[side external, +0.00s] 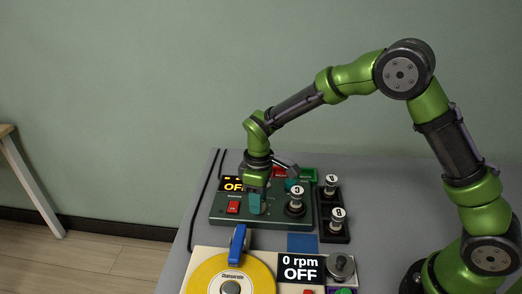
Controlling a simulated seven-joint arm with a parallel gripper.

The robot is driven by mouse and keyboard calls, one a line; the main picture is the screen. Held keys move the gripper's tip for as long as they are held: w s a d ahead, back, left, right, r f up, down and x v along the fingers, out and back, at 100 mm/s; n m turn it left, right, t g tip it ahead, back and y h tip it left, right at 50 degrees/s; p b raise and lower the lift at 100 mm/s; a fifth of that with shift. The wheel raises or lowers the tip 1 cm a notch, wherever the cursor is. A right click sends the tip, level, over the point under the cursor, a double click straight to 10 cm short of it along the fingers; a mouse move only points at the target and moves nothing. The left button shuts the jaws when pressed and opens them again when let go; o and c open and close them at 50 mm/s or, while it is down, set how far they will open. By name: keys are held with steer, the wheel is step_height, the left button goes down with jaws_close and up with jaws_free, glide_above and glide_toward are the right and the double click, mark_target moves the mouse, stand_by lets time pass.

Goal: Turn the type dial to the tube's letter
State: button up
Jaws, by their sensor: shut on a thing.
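The dark green tester box (222,217) stands on the grey table, with a lit orange display (232,184) and a red button (233,207). A tube (296,196) whose cap seems to read C stands upright in its socket, right of my gripper. My gripper (257,211) points down at the box's top, between the red button and the tube. It is shut on what seems to be the type dial, which the fingers hide. The dial's letters and pointer cannot be read.
A black rack (333,237) at the right holds two tubes, the far one (331,182) and the near one (338,216). In front stand a yellow disc (205,278) with a blue arm (238,243) and a 0 rpm OFF display (299,268). A blue square (302,243) lies between.

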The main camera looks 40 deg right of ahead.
mark_target(263, 201)
steer(key=m, duration=1)
steer(key=shift+d+t, duration=0.1)
steer(key=shift+t, duration=0.2)
steer(key=shift+m, duration=0.4)
steer(key=o, duration=1)
steer(key=shift+o, duration=0.2)
step_height(263, 201, up, 17)
steer(key=d, duration=0.1)
steer(key=shift+s, duration=0.25)
